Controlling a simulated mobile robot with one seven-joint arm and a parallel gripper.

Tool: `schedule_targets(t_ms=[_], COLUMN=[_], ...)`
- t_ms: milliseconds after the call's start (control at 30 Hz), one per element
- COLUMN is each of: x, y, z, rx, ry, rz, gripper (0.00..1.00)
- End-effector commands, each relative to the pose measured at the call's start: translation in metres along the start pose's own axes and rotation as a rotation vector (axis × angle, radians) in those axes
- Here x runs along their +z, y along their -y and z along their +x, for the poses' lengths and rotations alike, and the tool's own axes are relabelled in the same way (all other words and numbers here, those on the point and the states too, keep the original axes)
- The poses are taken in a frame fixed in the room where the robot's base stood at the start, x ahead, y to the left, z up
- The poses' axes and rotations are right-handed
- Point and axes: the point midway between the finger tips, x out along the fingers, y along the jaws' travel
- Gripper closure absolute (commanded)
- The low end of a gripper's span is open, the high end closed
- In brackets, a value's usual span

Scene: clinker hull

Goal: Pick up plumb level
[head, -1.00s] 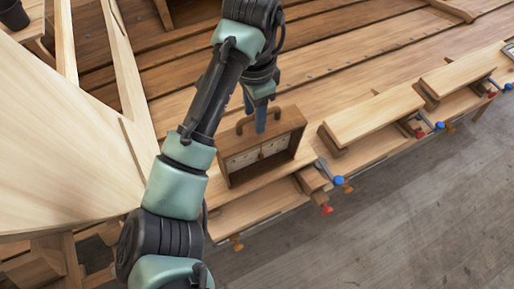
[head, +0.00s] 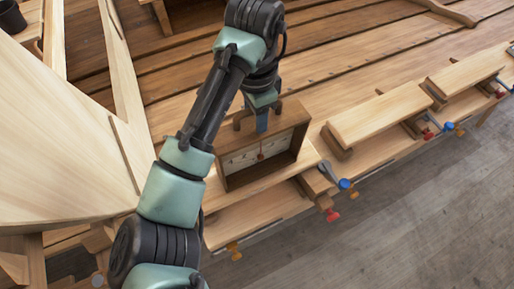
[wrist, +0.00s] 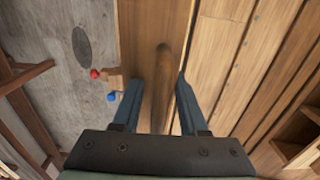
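The plumb level (head: 226,167) is an upright wooden frame with a pale panel, a red bob inside and a curved handle on top. In the head view it stands on a plank. My gripper (head: 262,122) is above it, with the blue fingers down at the handle. In the wrist view the brown handle (wrist: 162,75) runs lengthwise between the two spread fingers of my gripper (wrist: 158,98). A gap shows on each side of the handle. My gripper is open. The fingertips' exact depth on the handle is hard to tell.
Planked hull boards (head: 335,62) lie behind the level. Raised plank blocks (head: 380,115) and clamps with blue and red knobs (head: 345,184) line the edge to the right. Large pale boards (head: 60,140) rise at the left. The grey floor (head: 400,230) is clear.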

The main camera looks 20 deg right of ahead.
Motion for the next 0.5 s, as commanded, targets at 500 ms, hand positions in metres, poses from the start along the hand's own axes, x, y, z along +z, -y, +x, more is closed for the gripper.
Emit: schedule_targets(t_ms=[500], x=[0.0001], y=[0.0], z=[-0.0002], rx=[0.0], ry=[0.0], rz=[0.0], gripper=[1.0])
